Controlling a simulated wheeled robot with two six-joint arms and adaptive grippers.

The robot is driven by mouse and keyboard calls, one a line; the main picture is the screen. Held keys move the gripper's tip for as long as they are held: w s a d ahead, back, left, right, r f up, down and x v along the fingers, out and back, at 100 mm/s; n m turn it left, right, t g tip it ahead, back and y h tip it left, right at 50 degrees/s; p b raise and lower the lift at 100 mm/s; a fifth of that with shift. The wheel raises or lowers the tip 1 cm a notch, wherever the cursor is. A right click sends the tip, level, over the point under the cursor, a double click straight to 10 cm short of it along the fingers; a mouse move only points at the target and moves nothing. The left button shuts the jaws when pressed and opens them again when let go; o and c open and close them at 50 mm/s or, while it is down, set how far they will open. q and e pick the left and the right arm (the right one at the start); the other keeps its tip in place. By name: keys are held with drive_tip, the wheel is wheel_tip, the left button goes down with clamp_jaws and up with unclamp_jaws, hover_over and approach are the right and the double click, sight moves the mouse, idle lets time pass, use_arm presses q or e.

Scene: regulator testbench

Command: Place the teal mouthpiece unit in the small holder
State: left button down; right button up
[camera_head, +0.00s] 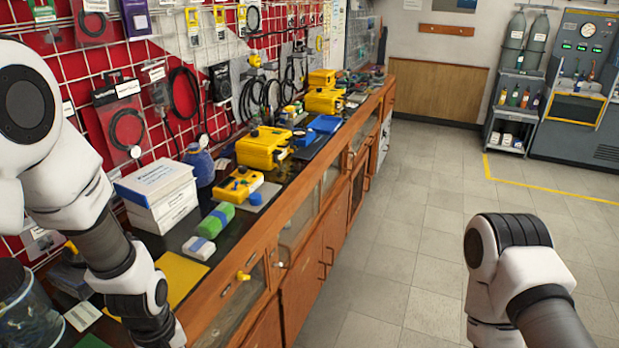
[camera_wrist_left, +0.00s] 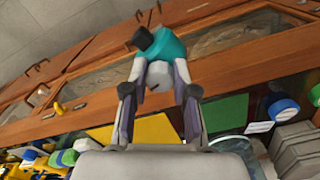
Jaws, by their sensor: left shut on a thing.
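In the left wrist view, my left gripper (camera_wrist_left: 158,92) is shut on the teal mouthpiece unit (camera_wrist_left: 168,45). The unit has a teal body, a black round end and a pale grey part between the fingers. It is held up in front of the wooden cabinet fronts. In the head view my left arm reaches down at the left; its gripper and the unit are not visible there. My right arm shows at the lower right, its gripper out of view. I cannot make out the small holder for certain in either view.
A yellow mat (camera_head: 183,275) lies on the counter, with a green-and-white block (camera_head: 216,220), white boxes (camera_head: 155,190) and yellow cases (camera_head: 262,148) farther along. A green mat (camera_wrist_left: 225,114) and blue-lidded jar (camera_wrist_left: 284,110) show in the wrist view. The tiled floor (camera_head: 400,270) is clear.

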use_arm(q)
drive_tip(key=w+d+f+m, duration=0.3)
drive_tip(key=w+d+m, duration=0.2)
drive_tip(key=w+m, duration=0.3)
drive_tip(key=shift+w+f+m, duration=0.3)
drive_tip(key=shift+w+f, duration=0.1)
drive_tip(key=shift+w, duration=0.4)
drive_tip(key=shift+w, duration=0.1)
